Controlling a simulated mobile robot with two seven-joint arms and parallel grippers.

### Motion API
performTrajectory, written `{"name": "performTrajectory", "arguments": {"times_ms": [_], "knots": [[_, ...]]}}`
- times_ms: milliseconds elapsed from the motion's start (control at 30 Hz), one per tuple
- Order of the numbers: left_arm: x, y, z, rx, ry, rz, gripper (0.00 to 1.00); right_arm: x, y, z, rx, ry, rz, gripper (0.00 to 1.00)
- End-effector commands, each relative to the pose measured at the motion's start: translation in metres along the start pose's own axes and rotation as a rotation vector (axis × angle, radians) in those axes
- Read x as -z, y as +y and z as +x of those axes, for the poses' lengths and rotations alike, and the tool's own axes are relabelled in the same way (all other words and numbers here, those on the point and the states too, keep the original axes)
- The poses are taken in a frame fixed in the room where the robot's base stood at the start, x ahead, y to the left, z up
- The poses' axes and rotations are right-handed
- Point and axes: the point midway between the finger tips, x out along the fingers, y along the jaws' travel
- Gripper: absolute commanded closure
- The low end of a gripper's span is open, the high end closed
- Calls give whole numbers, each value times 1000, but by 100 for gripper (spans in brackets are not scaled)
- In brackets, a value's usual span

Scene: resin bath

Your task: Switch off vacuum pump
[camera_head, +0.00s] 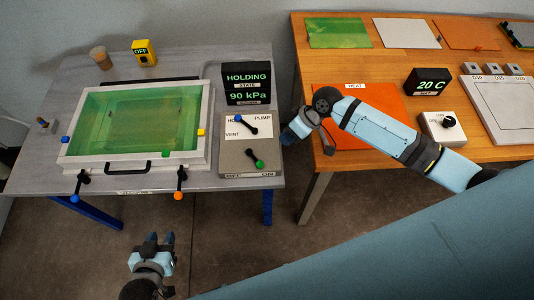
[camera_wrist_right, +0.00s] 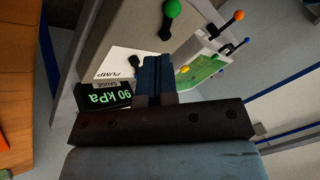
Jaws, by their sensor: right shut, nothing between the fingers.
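The control box (camera_head: 232,168) has a white plate marked HOLD, PUMP and VENT. Its upper black lever (camera_head: 247,126) has a blue knob at its upper-left end, near HOLD. A second lever (camera_head: 255,158) below has a green knob; the green knob (camera_wrist_right: 172,8) also shows in the right wrist view. The display (camera_head: 246,84) reads HOLDING, 90 kPa. A yellow box (camera_head: 145,53) reads OFF. My right gripper (camera_head: 290,134) is shut and empty, right of the control box; its fingers (camera_wrist_right: 155,65) partly hide the panel in the wrist view. My left gripper (camera_head: 161,240) is open and empty, below the grey table.
The green-lidded bath (camera_head: 205,150) with clamps fills the grey table's (camera_head: 30,175) middle. A brown cup (camera_head: 98,56) stands behind it. On the wooden table (camera_head: 310,85), an orange HEAT mat (camera_head: 350,135), a 20 C display (camera_head: 427,82) and a dial box (camera_head: 446,126) lie near my right arm.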

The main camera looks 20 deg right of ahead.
Motion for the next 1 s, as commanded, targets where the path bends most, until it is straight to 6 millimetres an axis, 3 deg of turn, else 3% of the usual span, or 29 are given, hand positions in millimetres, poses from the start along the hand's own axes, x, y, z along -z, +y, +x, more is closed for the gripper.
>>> {"name": "performTrajectory", "arguments": {"times_ms": [333,700,1000], "knots": [[1,0,-1,0,-1,1,62,0,-1,9,1,1,1,100],[5,-1,-5,2,-2,2,62,1,-1,73,1,2,2,100],[6,-2,-6,6,-3,2,62,0,0,100,-1,2,0,100]]}}
